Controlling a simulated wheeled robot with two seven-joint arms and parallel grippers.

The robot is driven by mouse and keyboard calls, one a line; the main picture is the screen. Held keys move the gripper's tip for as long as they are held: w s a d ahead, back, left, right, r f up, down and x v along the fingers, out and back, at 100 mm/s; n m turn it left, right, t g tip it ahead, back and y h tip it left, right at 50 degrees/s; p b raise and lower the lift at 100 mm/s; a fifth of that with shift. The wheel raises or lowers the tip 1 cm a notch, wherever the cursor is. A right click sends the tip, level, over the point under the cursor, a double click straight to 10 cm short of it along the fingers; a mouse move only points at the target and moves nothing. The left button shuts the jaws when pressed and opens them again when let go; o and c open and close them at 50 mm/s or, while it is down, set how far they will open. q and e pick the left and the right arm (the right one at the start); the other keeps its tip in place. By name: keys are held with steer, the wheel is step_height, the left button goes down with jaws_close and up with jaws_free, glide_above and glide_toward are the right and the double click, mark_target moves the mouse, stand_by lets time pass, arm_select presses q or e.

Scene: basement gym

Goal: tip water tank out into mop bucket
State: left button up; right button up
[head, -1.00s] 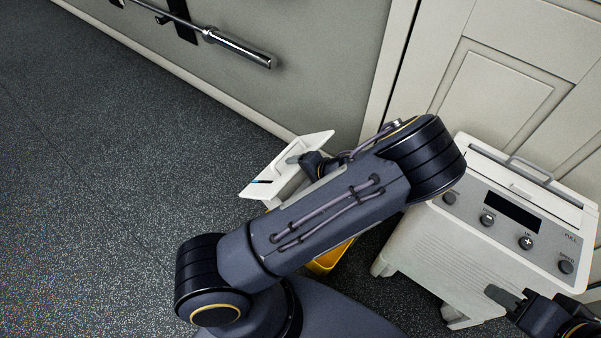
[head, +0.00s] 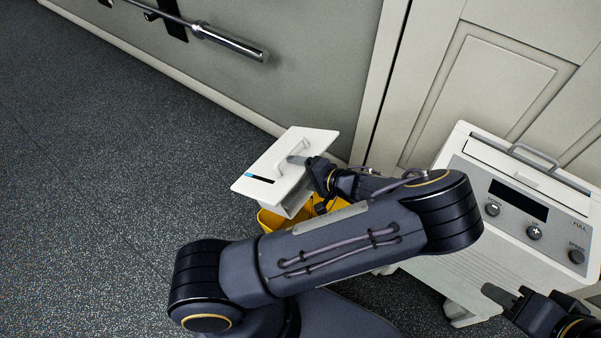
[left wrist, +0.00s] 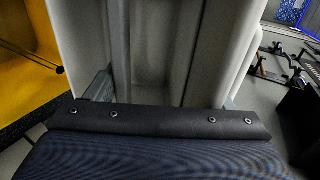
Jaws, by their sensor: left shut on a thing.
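The white water tank (head: 262,166) is held in the air beside the dehumidifier, its flat panel and handle facing up toward me, its body below partly hidden. My left gripper (head: 299,161) is shut on the tank at its handle. In the left wrist view the tank's pale walls (left wrist: 150,50) fill the middle, between the fingers. The yellow mop bucket (head: 268,220) is under the tank, mostly hidden by the tank and my left arm; yellow also shows in the left wrist view (left wrist: 25,85). My right gripper (head: 503,296) is in front of the dehumidifier; its finger gap is unclear.
The white dehumidifier (head: 440,254) with knobs and a dark display stands at right against the panelled wall. A barbell (head: 228,42) hangs on the wall at the top left. The dark speckled floor (head: 100,190) at left is clear.

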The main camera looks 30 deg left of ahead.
arm_select(q)
steer(key=shift+s+d+f+t+y+b, duration=0.1)
steer(key=shift+d+f+y+b, duration=0.25)
steer(key=shift+y+b, duration=0.55)
steer(key=shift+d+f+t+y+b, duration=0.1)
steer(key=shift+d+y+b, duration=0.45)
steer(key=shift+b, duration=0.6)
steer(key=shift+s+d+f+t+y+b, duration=0.1)
steer(key=shift+d+f+y+b, duration=0.2)
steer(key=shift+y+b, duration=0.6)
steer(key=shift+d+f+y+b, duration=0.1)
steer(key=shift+d+y+b, duration=0.45)
steer(key=shift+b, duration=0.6)
